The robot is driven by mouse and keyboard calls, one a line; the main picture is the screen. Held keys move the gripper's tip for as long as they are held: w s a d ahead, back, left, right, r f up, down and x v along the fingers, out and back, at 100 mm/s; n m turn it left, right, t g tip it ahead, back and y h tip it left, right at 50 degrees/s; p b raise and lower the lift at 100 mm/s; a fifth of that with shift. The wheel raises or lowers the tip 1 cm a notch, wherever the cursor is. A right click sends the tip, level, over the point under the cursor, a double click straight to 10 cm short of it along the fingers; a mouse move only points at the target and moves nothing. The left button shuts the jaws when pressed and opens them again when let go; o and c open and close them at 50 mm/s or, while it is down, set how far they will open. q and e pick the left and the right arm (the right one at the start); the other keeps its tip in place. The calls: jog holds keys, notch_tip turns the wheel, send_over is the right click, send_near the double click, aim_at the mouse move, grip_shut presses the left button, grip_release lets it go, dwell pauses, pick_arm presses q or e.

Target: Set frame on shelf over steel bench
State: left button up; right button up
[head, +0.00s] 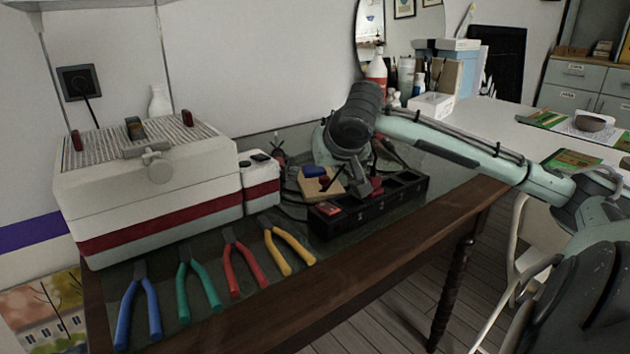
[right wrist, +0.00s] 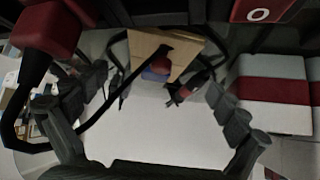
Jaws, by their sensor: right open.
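My right gripper (head: 360,183) is low over the table, at the left part of a long black compartment tray (head: 322,224). In the right wrist view my right gripper (right wrist: 158,88) has its fingers wide apart with nothing gripped between them. A tan wooden block (head: 311,186) with a blue and red piece on it is beside the gripper; it also shows beyond the fingers in the right wrist view (right wrist: 148,46). Small framed pictures (head: 404,9) show at the top, in the round mirror. I cannot make out a loose frame, a shelf or a steel bench. My left gripper is out of view.
On the wooden table (head: 240,327) stand a large white and red case (head: 150,190) and a smaller box (head: 259,184). Blue, green, red (head: 243,262) and yellow pliers lie in front. A white counter (head: 500,125) with bottles and boxes is behind my right arm.

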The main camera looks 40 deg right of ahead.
aim_at(318, 178)
jog(key=x, duration=0.5)
jog(key=shift+w+d+r, duration=0.1)
jog(key=shift+w+d, duration=0.2)
jog(key=shift+w, duration=0.05)
jog(key=c, duration=1.3)
jog(key=shift+r, duration=0.1)
